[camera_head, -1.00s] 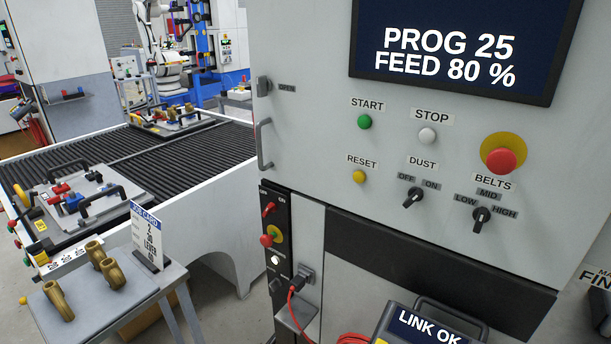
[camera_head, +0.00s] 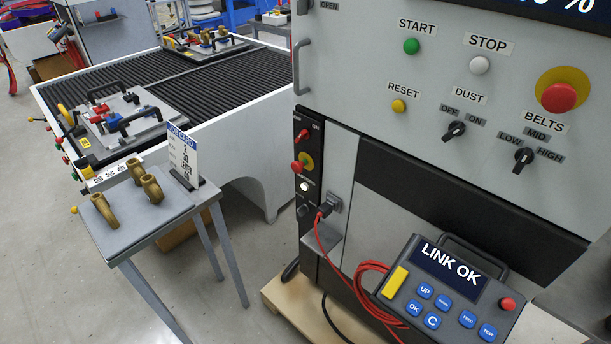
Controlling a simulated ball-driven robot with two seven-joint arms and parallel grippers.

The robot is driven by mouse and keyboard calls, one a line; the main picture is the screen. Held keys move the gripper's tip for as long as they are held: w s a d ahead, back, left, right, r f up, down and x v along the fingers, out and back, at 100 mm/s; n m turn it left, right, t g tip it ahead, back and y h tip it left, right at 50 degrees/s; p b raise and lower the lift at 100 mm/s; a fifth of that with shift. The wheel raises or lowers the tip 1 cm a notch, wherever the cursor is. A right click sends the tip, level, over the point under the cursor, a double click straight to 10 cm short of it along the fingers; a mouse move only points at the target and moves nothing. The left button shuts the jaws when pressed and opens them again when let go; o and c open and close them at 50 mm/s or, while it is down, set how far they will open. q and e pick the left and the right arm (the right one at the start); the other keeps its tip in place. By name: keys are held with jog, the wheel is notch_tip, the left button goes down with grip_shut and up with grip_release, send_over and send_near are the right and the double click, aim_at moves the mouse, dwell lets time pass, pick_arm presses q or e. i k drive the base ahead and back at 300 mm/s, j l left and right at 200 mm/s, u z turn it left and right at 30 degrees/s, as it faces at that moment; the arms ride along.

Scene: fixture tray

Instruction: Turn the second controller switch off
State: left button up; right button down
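No frame shows a thing labelled as the second controller switch. On the machine cabinet, a DUST rotary switch (camera_head: 454,131) with OFF and ON labels has a black knob; its exact setting is hard to read. Next to it is a BELTS rotary switch (camera_head: 524,159) with LOW, MID and HIGH labels. A narrow black side panel (camera_head: 311,210) carries a red lever switch (camera_head: 303,136) between OFF and ON labels, tilted up toward ON. Below it are a red knob on yellow (camera_head: 299,166), a white lamp (camera_head: 304,186) and a black knob (camera_head: 304,211). Neither gripper is in view.
A handheld pendant (camera_head: 446,298) reading LINK OK stands at front right with a red cable (camera_head: 372,285). A small grey table (camera_head: 150,222) holds brass parts and a job card (camera_head: 184,157). Behind it, a roller conveyor (camera_head: 190,85) carries fixture trays. Floor lies open at left.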

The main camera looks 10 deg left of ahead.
aim_at(304, 134)
jog(key=i+j+z, duration=0.1)
jog(key=i+j, duration=0.2)
jog(key=i+j+z, duration=0.15)
jog(key=j, duration=0.3)
jog(key=i+j+z, duration=0.1)
jog(key=i+j, duration=0.25)
jog(key=k+l+z, duration=0.1)
jog(key=l, duration=0.35)
